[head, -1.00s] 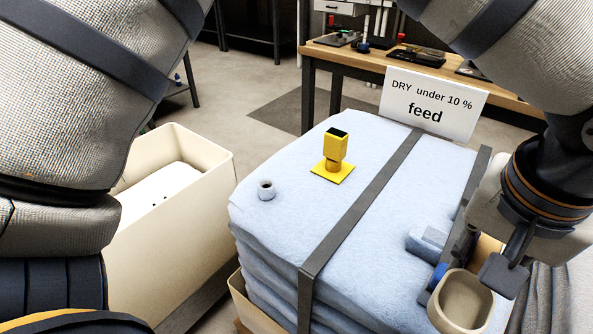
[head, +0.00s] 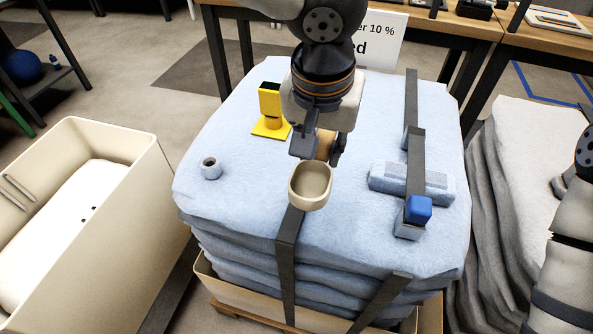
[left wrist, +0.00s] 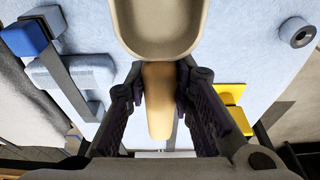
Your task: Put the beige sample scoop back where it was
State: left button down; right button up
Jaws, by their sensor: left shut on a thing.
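The beige sample scoop (head: 311,199) has an oval bowl and a tan handle. My left gripper (head: 321,150) is shut on the handle, with the bowl pointing toward the front of the bale. In the left wrist view, the bowl (left wrist: 160,40) is at the top and the handle (left wrist: 158,100) lies between the fingers of the gripper (left wrist: 160,105). The scoop is over the top of the pale blue bale (head: 240,215); I cannot tell how high. My right gripper is out of view.
On the bale are a yellow post on a square base (head: 271,110), a small grey ring (head: 210,168), a blue block with straps (head: 410,182) and a blue-capped piece (head: 418,208). A cream bin (head: 110,235) stands left. A sign (head: 385,38) and workbench (head: 440,30) are behind.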

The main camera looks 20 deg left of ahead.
pick_arm(q)
jog(key=a+f, duration=0.1)
jog(key=f, duration=0.1)
jog(key=w+a+f, duration=0.1)
jog(key=f, duration=0.2)
jog(key=w+a+f, duration=0.1)
jog(key=a+f, duration=0.1)
jog(key=f, duration=0.1)
jog(key=shift+w+f+b, duration=0.1)
jog(key=shift+w+b, duration=0.1)
jog(key=shift+b, duration=0.1)
jog(key=shift+f, duration=0.3)
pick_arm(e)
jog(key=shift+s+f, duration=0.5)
pick_arm(q)
jog(key=shift+f, duration=0.5)
jog(key=shift+f, duration=0.1)
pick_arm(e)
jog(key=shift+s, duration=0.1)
pick_arm(q)
jog(key=c, duration=1.4)
grip_release()
jog(key=p+v, duration=0.1)
jog(key=v, duration=1.2)
jog(key=shift+w, duration=0.2)
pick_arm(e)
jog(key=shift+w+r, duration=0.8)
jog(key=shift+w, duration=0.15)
